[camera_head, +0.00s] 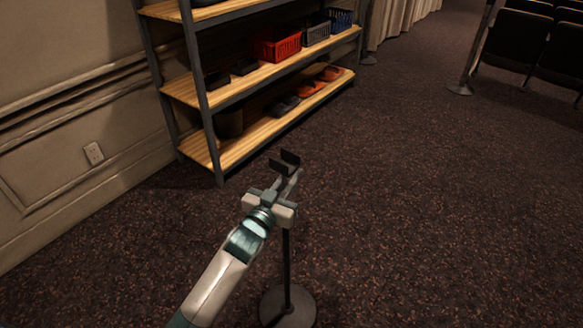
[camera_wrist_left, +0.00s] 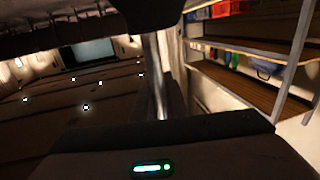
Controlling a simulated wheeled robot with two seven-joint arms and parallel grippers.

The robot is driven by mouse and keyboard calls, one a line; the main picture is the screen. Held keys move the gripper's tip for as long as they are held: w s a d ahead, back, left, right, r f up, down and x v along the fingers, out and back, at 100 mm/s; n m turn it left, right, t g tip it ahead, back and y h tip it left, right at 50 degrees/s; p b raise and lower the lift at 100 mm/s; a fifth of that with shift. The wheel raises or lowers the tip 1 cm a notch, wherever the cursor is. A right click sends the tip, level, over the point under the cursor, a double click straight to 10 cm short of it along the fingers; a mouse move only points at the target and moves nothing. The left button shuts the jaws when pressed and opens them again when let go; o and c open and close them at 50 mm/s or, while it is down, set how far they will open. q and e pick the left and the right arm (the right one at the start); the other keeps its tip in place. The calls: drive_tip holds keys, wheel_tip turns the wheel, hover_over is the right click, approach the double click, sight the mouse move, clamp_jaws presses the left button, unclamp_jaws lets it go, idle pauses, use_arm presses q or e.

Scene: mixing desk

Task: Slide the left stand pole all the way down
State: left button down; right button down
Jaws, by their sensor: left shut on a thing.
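The stand has a round dark base (camera_head: 302,314) on the carpet and a dark lower tube (camera_head: 287,268) rising from it. My left arm reaches in from the bottom, and its gripper (camera_head: 285,163) is at the top of the stand. In the left wrist view a shiny silver pole (camera_wrist_left: 160,82) runs between the dark fingers, and the gripper is shut on it. In the head view the gripper body hides most of the join between pole and tube. My right gripper is in neither view.
A shelf rack (camera_head: 217,150) with a red basket (camera_head: 276,46) and other items stands behind, along the wall. Another slim stand (camera_head: 461,88) and dark seats (camera_head: 516,42) are at the upper right. The carpet right of the gripper is clear.

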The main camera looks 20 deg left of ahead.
use_arm(q)
drive_tip(key=shift+s+f, duration=0.1)
drive_tip(key=shift+f, duration=1.2)
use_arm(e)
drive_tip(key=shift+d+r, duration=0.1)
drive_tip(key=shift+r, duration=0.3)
use_arm(q)
drive_tip(key=c, duration=1.8)
unclamp_jaws()
drive_tip(key=shift+o, duration=0.2)
drive_tip(key=shift+r, duration=0.1)
drive_tip(key=shift+s, duration=0.1)
